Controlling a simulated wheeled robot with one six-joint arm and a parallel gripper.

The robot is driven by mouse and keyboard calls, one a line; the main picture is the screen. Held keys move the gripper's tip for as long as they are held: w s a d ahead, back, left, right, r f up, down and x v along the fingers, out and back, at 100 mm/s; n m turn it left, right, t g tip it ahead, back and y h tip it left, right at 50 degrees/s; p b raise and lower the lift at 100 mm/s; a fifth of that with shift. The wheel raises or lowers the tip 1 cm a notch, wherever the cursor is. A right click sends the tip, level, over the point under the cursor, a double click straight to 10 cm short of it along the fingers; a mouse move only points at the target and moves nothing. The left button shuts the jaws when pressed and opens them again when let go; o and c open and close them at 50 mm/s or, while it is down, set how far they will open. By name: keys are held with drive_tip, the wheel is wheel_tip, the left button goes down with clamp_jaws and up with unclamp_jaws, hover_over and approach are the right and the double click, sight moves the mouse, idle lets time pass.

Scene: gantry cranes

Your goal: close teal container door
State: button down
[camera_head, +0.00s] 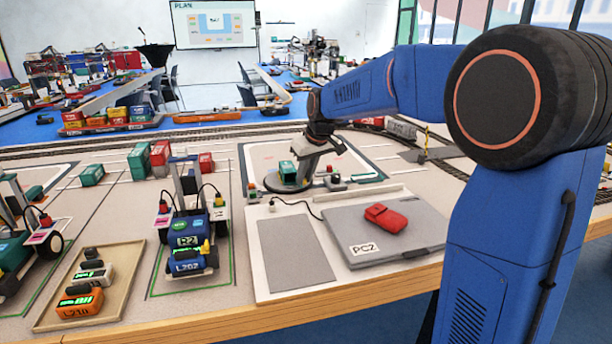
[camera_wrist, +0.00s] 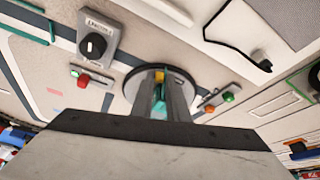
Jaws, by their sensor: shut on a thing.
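The small teal container (camera_head: 287,171) stands on a dark round turntable (camera_head: 272,187) near the middle of the table in the head view. My gripper (camera_head: 302,176) reaches down to the container's right side and hides part of it. In the wrist view my gripper (camera_wrist: 160,75) has its grey fingers close together, with a teal piece (camera_wrist: 159,98) between them. This piece looks like part of the container's door. The fingers and gripper body hide most of the container there, so I cannot tell how far the door is open.
A grey panel with a black knob (camera_wrist: 95,44) and small red and green buttons stand near the turntable.

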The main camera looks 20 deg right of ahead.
drive_tip(key=m, duration=0.1)
drive_tip(key=a+m+h, duration=0.1)
drive_tip(key=m, duration=0.2)
drive_tip(key=shift+s+a+h, duration=0.25)
drive_tip(key=shift+a+h, duration=0.05)
drive_tip(key=m, duration=0.1)
drive_tip(key=a+m+h, duration=0.1)
drive_tip(key=m, duration=0.1)
drive_tip(key=shift+a+m, duration=0.1)
drive_tip(key=shift+m, duration=0.2)
drive_tip(key=m, duration=0.1)
drive_tip(key=a+m+h, duration=0.1)
drive_tip(key=m, duration=0.1)
drive_tip(key=shift+w+a+g+h, duration=0.1)
drive_tip(key=shift+w+g+h, duration=0.05)
drive_tip(key=shift+g+h, duration=0.15)
drive_tip(key=shift+w+a+m+g+h, duration=0.15)
drive_tip(key=shift+a+m+g+h, duration=0.1)
drive_tip(key=shift+m, duration=0.8)
drive_tip(key=shift+w+a+m+g+h, duration=0.15)
drive_tip(key=shift+a+m+g+h, duration=0.1)
drive_tip(key=shift+m, duration=0.8)
drive_tip(key=shift+f, duration=0.1)
drive_tip(key=c, duration=1.8)
unclamp_jaws()
drive_tip(key=shift+o, duration=0.2)
